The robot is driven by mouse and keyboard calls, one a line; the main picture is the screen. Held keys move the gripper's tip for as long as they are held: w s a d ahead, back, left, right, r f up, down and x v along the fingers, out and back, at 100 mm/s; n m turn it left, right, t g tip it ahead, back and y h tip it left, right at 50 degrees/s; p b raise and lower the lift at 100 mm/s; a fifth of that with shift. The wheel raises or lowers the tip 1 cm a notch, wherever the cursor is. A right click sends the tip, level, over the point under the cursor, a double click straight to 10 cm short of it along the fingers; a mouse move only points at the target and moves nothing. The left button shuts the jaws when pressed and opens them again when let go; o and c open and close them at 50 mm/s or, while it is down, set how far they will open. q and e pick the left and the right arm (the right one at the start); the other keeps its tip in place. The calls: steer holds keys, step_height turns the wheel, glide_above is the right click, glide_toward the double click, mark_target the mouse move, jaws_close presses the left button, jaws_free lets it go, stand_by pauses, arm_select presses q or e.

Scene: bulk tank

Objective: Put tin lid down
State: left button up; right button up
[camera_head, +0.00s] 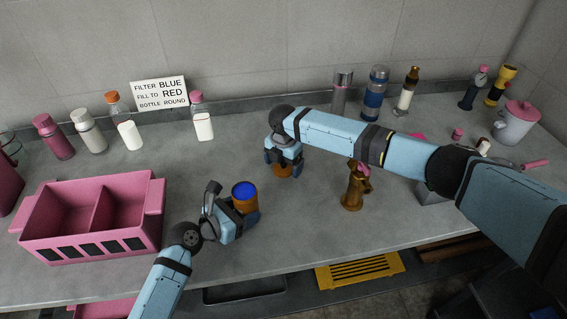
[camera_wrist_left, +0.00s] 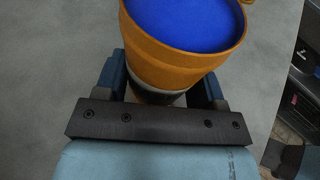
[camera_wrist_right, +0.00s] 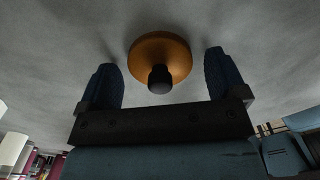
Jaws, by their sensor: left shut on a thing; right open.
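The tin lid (camera_wrist_right: 160,58) is a round orange-brown disc with a dark knob. It lies on the grey counter with its knob up; in the head view (camera_head: 282,171) it is mostly hidden under my right gripper. My right gripper (camera_wrist_right: 164,82) is open, with its fingers on either side of the lid and apart from it. My left gripper (camera_wrist_left: 165,90) is shut on the tin (camera_wrist_left: 180,68), an orange-brown round container with a bright blue inside. The tin also shows upright in the head view (camera_head: 244,204), left of the lid.
A pink two-part crate (camera_head: 95,219) stands at the left. A sign (camera_head: 159,93) and several bottles line the back. A brass pitcher-like item (camera_head: 354,187) stands right of the lid. Counter between tin and back bottles is clear.

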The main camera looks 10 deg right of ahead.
step_height(320, 180, up, 12)
steer(key=shift+r, duration=0.2)
stand_by(0.4)
arm_select(q)
steer(key=o, duration=0.8)
